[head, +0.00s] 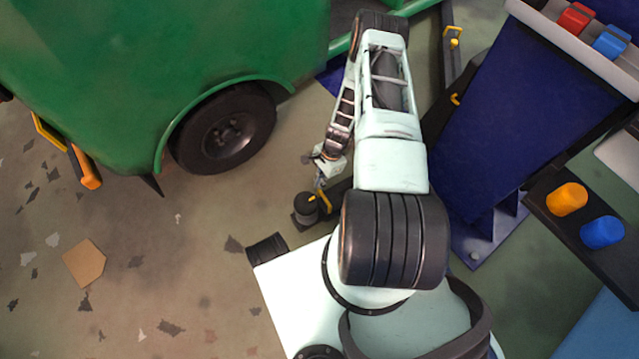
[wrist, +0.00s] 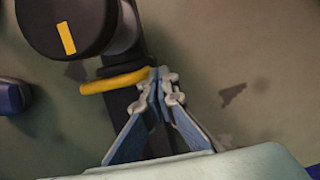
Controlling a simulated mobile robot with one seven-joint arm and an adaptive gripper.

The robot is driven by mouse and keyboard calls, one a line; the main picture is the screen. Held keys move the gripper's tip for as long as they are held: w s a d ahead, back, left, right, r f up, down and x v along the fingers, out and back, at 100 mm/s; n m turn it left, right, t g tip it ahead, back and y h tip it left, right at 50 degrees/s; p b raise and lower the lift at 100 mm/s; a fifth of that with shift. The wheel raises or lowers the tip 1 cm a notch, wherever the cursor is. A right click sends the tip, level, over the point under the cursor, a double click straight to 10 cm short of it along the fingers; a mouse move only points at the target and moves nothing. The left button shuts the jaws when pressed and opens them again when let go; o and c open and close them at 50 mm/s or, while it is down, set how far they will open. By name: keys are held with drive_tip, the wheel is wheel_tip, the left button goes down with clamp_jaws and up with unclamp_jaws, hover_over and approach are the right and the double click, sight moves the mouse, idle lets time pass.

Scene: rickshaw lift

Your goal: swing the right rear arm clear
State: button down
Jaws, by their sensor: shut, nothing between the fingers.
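The lift arm nearest me is a dark bar ending in a round black pad (head: 306,208), on the floor side of the green rickshaw (head: 240,40). A yellow handle (head: 326,202) stands on the bar beside the pad. In the wrist view the pad (wrist: 62,22) has a yellow stripe, and the handle (wrist: 112,82) crosses the dark bar (wrist: 128,112). My gripper (head: 319,183) is shut and empty; in the wrist view its fingertips (wrist: 163,78) are at the handle's right end, above the bar. I cannot tell whether they touch the handle. My arm hides part of the bar.
The rickshaw's wheel (head: 224,130) is left of my gripper. A blue lift post (head: 520,110) stands right of my arm. Another dark arm (head: 449,65) with yellow parts is behind it. A panel with orange (head: 566,198) and blue (head: 602,232) knobs is at right.

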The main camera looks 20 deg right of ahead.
drive_tip(key=shift+r, duration=0.1)
drive_tip(key=v, duration=1.1)
drive_tip(key=shift+r, duration=0.4)
drive_tip(key=shift+d, duration=0.1)
